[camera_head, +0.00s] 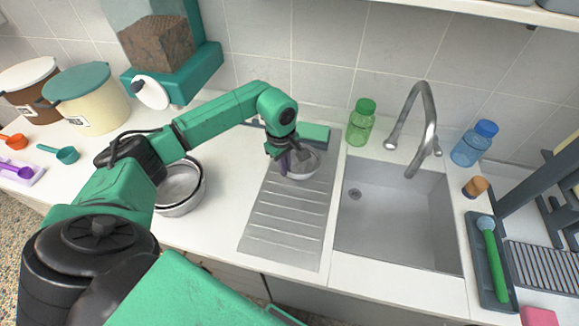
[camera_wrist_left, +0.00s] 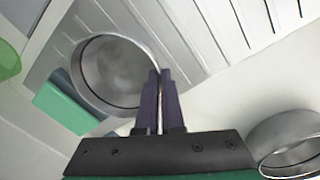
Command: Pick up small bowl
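The small bowl (camera_head: 306,165) is round, metal and silver-grey. It is at the upper end of the ribbed drainboard, and I cannot tell whether it touches the board. My left gripper (camera_head: 284,160) is at its left rim, pointing down. In the left wrist view the bowl (camera_wrist_left: 112,70) opens toward the camera. The dark fingers (camera_wrist_left: 160,75) are close together at its rim, one inside the bowl and one outside, with the wall seemingly pinched between them. My right gripper is not in view.
Larger metal bowls (camera_head: 180,190) stand on the counter to the left. A green block (camera_head: 315,133) lies right behind the small bowl. The sink (camera_head: 395,220) with its tap (camera_head: 428,115) and a green bottle (camera_head: 361,122) are to the right. The drainboard's (camera_head: 280,232) front is clear.

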